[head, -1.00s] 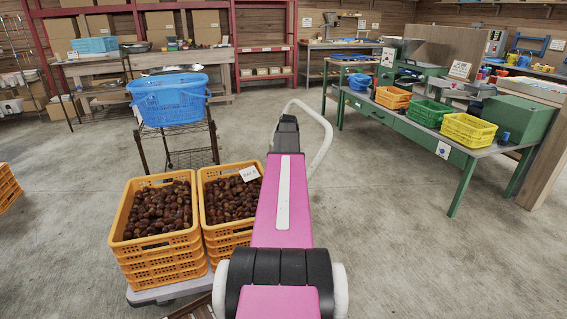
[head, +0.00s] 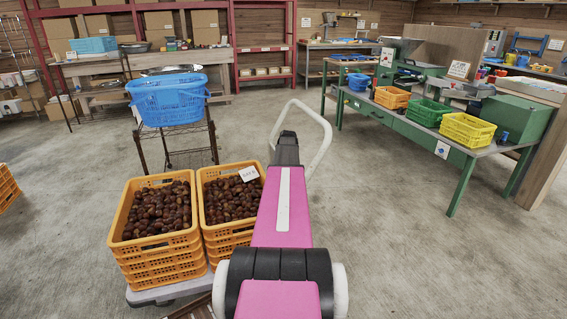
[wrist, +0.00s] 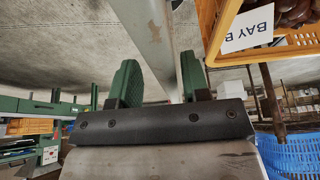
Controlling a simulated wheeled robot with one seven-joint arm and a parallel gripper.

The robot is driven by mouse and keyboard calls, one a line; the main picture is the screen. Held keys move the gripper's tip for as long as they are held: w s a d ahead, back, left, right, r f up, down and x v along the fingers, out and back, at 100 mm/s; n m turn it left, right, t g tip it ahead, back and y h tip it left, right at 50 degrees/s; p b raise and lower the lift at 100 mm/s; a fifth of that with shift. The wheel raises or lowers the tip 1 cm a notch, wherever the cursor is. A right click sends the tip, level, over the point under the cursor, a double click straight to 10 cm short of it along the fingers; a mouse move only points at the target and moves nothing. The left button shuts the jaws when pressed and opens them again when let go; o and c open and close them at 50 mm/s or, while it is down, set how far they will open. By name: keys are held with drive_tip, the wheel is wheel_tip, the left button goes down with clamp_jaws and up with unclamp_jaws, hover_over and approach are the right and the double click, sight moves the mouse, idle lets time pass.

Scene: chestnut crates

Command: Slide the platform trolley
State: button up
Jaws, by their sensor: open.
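The platform trolley has a grey deck (head: 170,292) under two stacks of orange crates and a pale looped push handle (head: 325,140). My gripper (head: 287,135) is at the handle, right of the crates, and its fingers are hard to make out in the head view. In the wrist view my gripper (wrist: 158,78) is open with two green finger pads. The pale handle bar (wrist: 150,35) runs between the pads, closer to the right one; I cannot tell whether it touches. My arm hides part of the handle and the deck's right side.
The left crate stack (head: 155,240) and right crate stack (head: 228,235) hold chestnuts. A blue basket (head: 168,100) on a wire stand is behind them. A green workbench (head: 420,140) with coloured baskets stands at right. The floor right of my arm is clear.

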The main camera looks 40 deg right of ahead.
clamp_jaws()
drive_tip(key=w+a, duration=0.4)
drive_tip(key=a, duration=0.8)
drive_tip(key=w+a, duration=0.4)
drive_tip(key=a, duration=0.9)
drive_tip(key=shift+a, duration=0.2)
unclamp_jaws()
drive_tip(key=v, duration=1)
drive_tip(key=shift+r, duration=0.4)
